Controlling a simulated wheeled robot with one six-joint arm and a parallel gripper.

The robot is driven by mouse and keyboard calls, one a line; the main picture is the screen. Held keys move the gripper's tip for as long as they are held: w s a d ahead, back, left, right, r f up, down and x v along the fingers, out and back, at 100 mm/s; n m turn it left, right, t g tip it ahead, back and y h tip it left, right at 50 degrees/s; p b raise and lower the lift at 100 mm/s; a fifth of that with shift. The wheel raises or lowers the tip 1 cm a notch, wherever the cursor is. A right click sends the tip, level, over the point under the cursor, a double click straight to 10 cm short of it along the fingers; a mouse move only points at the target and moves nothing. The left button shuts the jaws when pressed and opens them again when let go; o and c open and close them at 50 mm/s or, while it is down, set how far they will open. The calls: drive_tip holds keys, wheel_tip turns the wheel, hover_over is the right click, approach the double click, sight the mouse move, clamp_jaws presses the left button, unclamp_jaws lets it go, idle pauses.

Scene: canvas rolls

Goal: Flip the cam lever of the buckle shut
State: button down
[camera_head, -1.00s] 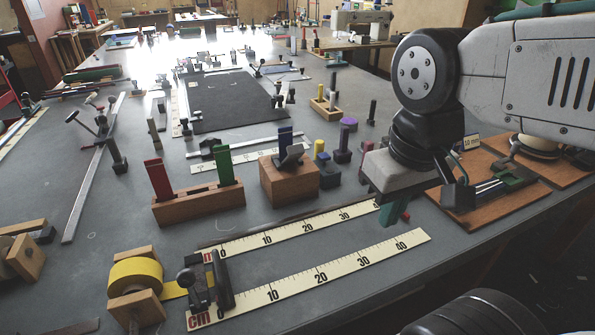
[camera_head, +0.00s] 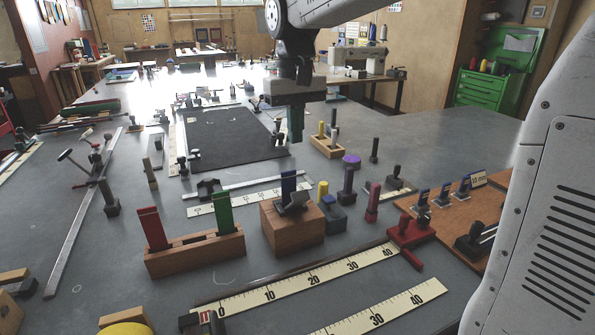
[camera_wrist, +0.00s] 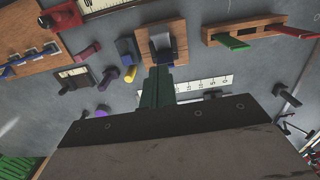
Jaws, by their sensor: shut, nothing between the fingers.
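I cannot tell for sure which fitting is the buckle. A wooden block (camera_head: 292,227) carries an upright blue piece (camera_head: 289,184) and a tilted grey plate (camera_head: 295,201). On the wooden board (camera_head: 492,205) at right stand several small fittings with blue upright parts (camera_head: 445,191). My gripper (camera_head: 296,138) has green fingers and hangs high over the table, behind and above the block in the head view, apart from everything.
A red clamp (camera_head: 410,230) stands at the board's left edge. A wooden holder (camera_head: 195,251) with red and green pieces is left of the block. Rulers (camera_head: 310,276) lie in front. A dark mat (camera_head: 230,135) lies behind.

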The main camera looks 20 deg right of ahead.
drive_tip(key=w+r, duration=0.2)
drive_tip(key=shift+a+r, duration=0.1)
drive_tip(key=shift+r, duration=0.3)
drive_tip(key=shift+f, duration=0.1)
hover_over(295, 200)
drive_tip(key=w+d, duration=0.2)
drive_tip(key=w, duration=0.1)
drive_tip(key=f, duration=1.1)
drive_tip(key=shift+w+f, duration=0.2)
drive_tip(key=shift+f, duration=0.2)
drive_tip(key=shift+s+f, duration=0.4)
drive_tip(key=shift+f, duration=0.05)
